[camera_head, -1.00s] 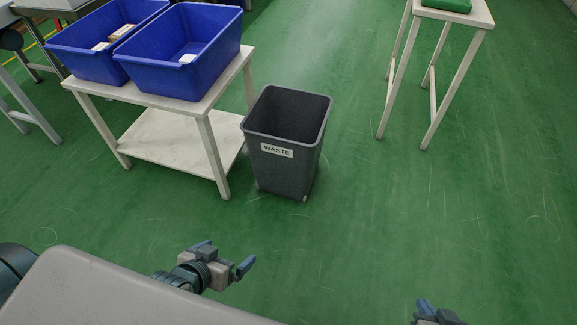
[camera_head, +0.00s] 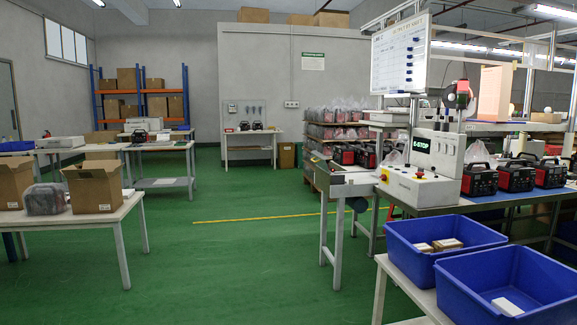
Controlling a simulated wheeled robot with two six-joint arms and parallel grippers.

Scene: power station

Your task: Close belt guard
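I cannot make out a belt guard for certain. A workstation line stands on the right, with a grey E-STOP panel (camera_head: 436,150) and a light control box (camera_head: 418,186) with a red button. A metal conveyor-like table (camera_head: 350,188) juts out to the left of the control box. Several red and black power stations stand on the line, one of them (camera_head: 480,179) just right of the control box. Neither of my grippers is in view.
Two blue bins (camera_head: 443,246) sit on a white table at the lower right. A white table with cardboard boxes (camera_head: 94,186) stands at left. Wide green floor (camera_head: 235,260) with a yellow line (camera_head: 255,219) is clear between. Racks stand at the back.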

